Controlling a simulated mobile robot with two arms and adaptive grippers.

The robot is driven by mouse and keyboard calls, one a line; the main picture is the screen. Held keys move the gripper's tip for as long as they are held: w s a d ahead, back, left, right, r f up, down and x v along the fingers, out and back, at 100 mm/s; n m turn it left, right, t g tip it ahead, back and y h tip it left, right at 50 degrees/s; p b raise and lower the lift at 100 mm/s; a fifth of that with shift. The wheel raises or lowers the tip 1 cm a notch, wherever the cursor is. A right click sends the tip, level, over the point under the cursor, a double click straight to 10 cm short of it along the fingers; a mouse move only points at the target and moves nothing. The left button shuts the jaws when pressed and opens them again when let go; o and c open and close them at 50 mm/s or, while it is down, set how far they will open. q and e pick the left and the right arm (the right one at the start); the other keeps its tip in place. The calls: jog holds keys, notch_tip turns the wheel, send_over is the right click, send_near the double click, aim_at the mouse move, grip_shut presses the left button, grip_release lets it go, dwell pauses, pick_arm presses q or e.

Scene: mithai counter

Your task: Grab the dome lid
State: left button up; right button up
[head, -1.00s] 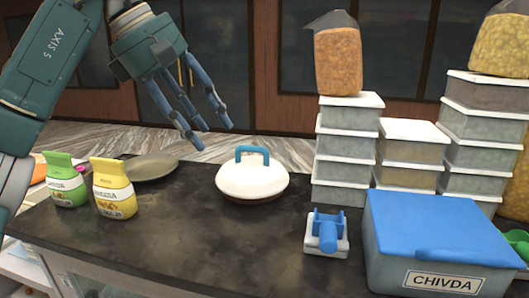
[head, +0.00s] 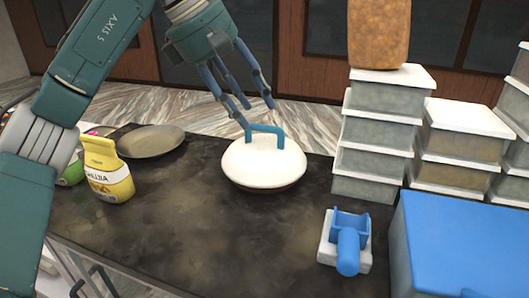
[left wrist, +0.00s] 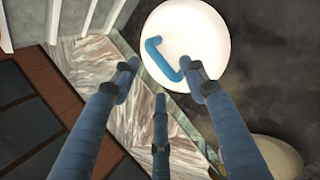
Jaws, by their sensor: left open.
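The dome lid (head: 262,165) is white with a blue loop handle (head: 266,131) on top. It sits on a dark counter, over a low round base whose brown edge shows. My left gripper (head: 255,112) is open and empty, its blue fingers pointing down just above and behind the handle. In the left wrist view the lid (left wrist: 196,25) and its handle (left wrist: 160,62) lie beyond my spread fingers (left wrist: 160,85), and one fingertip overlaps the handle's end. Contact cannot be told. My right gripper is not in view.
A yellow pouch (head: 107,172) and a flat round plate (head: 151,141) stand left of the lid. A blue-and-white scoop-like item (head: 347,240) lies front right. Stacked clear boxes (head: 372,160) and a blue-lidded box (head: 465,235) fill the right. The counter (head: 190,225) is bare in front of the lid.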

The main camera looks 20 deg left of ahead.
aim_at(259, 126)
pick_arm(q)
jog(key=p+x, duration=0.1)
jog(key=x, duration=0.2)
jog(key=shift+w+d+f, duration=0.2)
jog(key=shift+f, duration=0.1)
jog(key=shift+d+f, duration=0.15)
jog(key=shift+f, duration=0.2)
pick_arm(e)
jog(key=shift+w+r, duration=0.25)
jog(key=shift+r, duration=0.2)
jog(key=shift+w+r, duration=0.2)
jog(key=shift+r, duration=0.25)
pick_arm(q)
jog(key=shift+w, duration=0.1)
jog(key=shift+c, duration=0.2)
grip_shut()
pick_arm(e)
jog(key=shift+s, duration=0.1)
